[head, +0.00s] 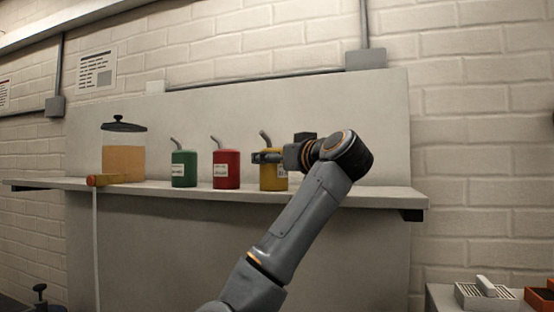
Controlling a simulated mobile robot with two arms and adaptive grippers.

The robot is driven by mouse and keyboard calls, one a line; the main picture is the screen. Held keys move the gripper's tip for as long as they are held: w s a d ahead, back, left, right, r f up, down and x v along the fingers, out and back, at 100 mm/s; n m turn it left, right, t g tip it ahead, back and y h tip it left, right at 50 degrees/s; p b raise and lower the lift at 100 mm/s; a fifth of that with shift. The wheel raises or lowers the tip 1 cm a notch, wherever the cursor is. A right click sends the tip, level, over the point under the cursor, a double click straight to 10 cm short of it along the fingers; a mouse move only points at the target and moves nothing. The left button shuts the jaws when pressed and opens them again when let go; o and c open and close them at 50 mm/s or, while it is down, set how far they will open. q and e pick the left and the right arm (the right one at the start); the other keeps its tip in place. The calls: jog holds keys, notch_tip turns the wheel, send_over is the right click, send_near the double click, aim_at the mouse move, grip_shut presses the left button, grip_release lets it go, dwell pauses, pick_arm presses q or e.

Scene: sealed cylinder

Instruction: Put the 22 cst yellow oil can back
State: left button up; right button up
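The yellow oil can (268,178) stands upright at the shelf's right part, its base seemingly on the shelf. My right gripper is out of view.
A red can (226,170) and a green can (184,170) stand left of the yellow can on the shelf (330,194). Farther left is a lidded glass jar of orange liquid (123,160). A small grey slotted box (486,297) lies lower right.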

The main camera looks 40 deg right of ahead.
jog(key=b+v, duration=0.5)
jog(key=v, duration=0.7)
jog(key=shift+b, duration=0.35)
